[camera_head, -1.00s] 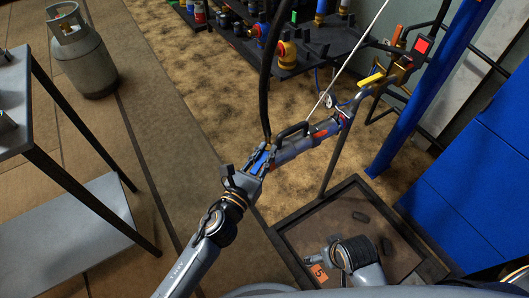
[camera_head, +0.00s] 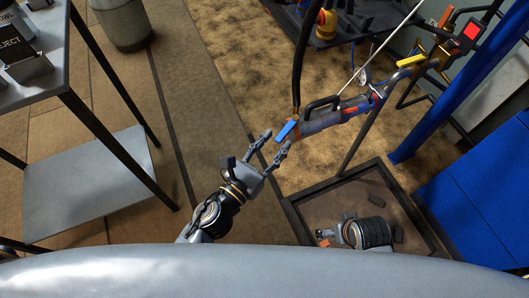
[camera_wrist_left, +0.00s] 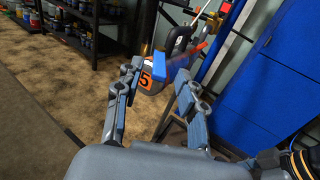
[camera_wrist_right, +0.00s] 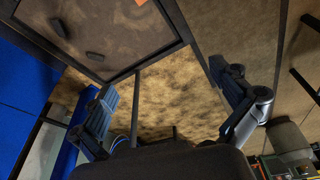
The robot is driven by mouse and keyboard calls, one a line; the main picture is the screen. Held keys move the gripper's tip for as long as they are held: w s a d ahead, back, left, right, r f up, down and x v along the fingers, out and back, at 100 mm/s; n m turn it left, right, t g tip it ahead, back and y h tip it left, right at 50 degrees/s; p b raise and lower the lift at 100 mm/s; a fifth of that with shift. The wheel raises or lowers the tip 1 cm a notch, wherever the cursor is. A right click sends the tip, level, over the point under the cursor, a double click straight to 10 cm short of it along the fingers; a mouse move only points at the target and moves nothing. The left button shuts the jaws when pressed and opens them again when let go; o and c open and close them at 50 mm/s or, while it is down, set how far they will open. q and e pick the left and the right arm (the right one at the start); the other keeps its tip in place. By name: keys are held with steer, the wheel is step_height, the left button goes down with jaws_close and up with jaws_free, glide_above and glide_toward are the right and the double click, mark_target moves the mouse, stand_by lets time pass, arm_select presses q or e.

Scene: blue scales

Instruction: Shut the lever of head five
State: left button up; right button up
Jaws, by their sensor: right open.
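Head five (camera_head: 325,121) is a grey cylinder with a black loop handle, held slanting at the end of a pipe. Its flat blue lever (camera_head: 288,130) sits at the near left end. In the left wrist view an orange tag marked 5 (camera_wrist_left: 146,79) shows beside the blue lever (camera_wrist_left: 159,63). My left gripper (camera_head: 276,142) is open and empty just left of and below the lever, its fingers pointing at it without gripping it. My right gripper (camera_wrist_right: 165,82) is open and empty in its wrist view, with floor and tray behind it.
A dark-framed tray (camera_head: 322,207) with small dark pieces lies under the head. A black hose (camera_head: 302,55) rises from the head. A blue post (camera_head: 445,92) and blue cabinet (camera_head: 470,205) stand right. A grey table (camera_head: 40,78) and gas cylinder (camera_head: 122,22) are left.

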arm_select(q)
steer(key=shift+v, duration=2.05)
arm_select(e)
steer(key=shift+c, duration=0.2)
